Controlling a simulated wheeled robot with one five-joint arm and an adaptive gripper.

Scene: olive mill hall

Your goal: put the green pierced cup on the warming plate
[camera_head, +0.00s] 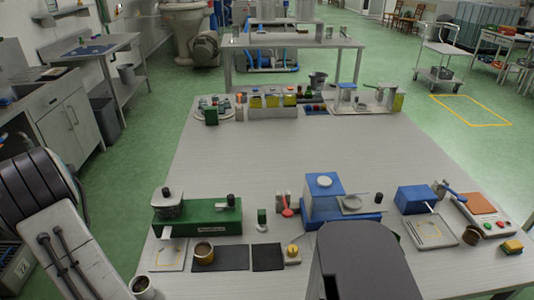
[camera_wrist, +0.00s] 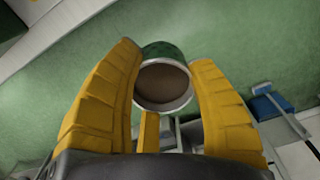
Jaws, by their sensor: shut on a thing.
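My gripper (camera_wrist: 165,62) shows in the wrist view with its two yellow fingers on either side of the green cup (camera_wrist: 162,48), shut on it. The cup has a pale metal rim and a brown inside; no holes can be made out from this angle. Green floor shows behind it. In the head view I cannot make out the gripper or the held cup. A white unit with an orange square top and red and green buttons, which looks like the warming plate (camera_head: 483,203), sits at the right end of the near table. Its top is bare.
The near table (camera_head: 290,155) is clear across its middle. Along its front stand a green machine (camera_head: 197,217), a blue machine (camera_head: 335,205), a blue box (camera_head: 416,199) and a brown cup (camera_head: 203,251). Another cup (camera_head: 143,287) is at the front left. Jars and a rack line the back.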

